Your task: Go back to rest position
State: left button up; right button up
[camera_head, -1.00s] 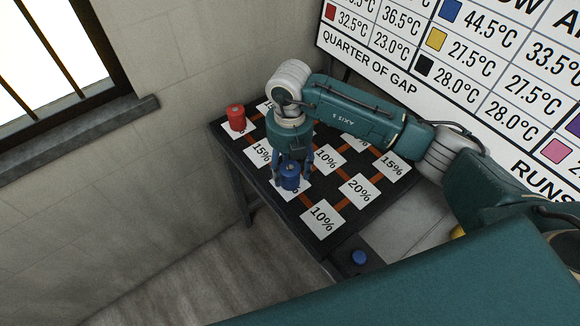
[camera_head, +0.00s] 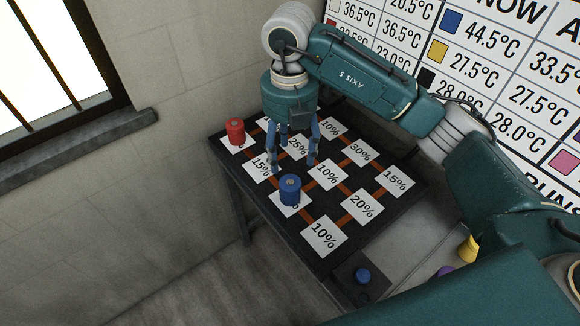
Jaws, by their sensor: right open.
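My right gripper (camera_head: 294,160) is open and empty, pointing down above the dark table (camera_head: 378,214). It is apart from the blue cylinder (camera_head: 290,189), which stands upright on a white percentage card nearer the front of the table. A red cylinder (camera_head: 236,131) stands on a card at the table's far left corner. My right arm reaches in from the right. My left gripper is not in view.
Several white cards with percentages, such as the 20% card (camera_head: 362,204), lie on the table, joined by orange strips. A temperature board (camera_head: 470,75) stands behind. A blue knob (camera_head: 363,275) and a yellow object (camera_head: 468,249) are at the lower right. A barred window (camera_head: 50,60) is left.

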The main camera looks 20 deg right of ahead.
jog(key=shift+r, duration=0.45)
